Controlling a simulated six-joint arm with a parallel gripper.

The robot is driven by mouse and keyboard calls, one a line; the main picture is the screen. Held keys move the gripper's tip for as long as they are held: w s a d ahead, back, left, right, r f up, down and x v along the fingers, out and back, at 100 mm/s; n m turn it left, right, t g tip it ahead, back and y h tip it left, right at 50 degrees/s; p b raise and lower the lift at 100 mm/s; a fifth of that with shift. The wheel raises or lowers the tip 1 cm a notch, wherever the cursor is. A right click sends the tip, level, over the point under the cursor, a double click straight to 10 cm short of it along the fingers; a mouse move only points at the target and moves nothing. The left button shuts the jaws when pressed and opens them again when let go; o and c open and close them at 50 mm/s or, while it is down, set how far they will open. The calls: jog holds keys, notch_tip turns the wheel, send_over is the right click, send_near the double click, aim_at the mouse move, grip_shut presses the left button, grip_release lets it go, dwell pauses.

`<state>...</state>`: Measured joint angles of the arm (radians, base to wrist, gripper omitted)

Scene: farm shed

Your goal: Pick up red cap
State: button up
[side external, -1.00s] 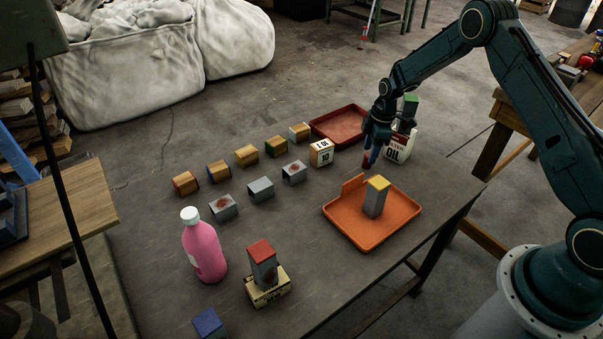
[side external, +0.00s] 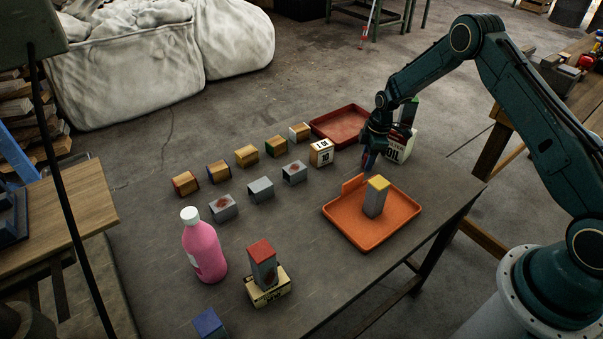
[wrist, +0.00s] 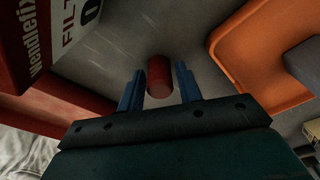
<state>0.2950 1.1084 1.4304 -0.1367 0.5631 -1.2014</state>
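The red cap (wrist: 158,76) is a small red cylinder in the wrist view. It lies between the two blue fingers of my gripper (wrist: 160,82), near their tips, with a narrow gap showing beside it. My gripper is open. In the side view my gripper (side external: 369,160) points down at the tabletop, just behind the orange tray. There, a small patch of red (side external: 364,161) shows at the fingertips; the fingers hide most of the cap.
The orange tray (side external: 350,231) with a grey, yellow-topped block (side external: 375,198) stands close in front of my gripper. A pink bottle (side external: 205,250) stands farther left.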

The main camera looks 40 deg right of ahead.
jog(key=c, duration=0.6)
notch_tip(320, 180, up, 20)
dwell(0.6)
dwell(0.4)
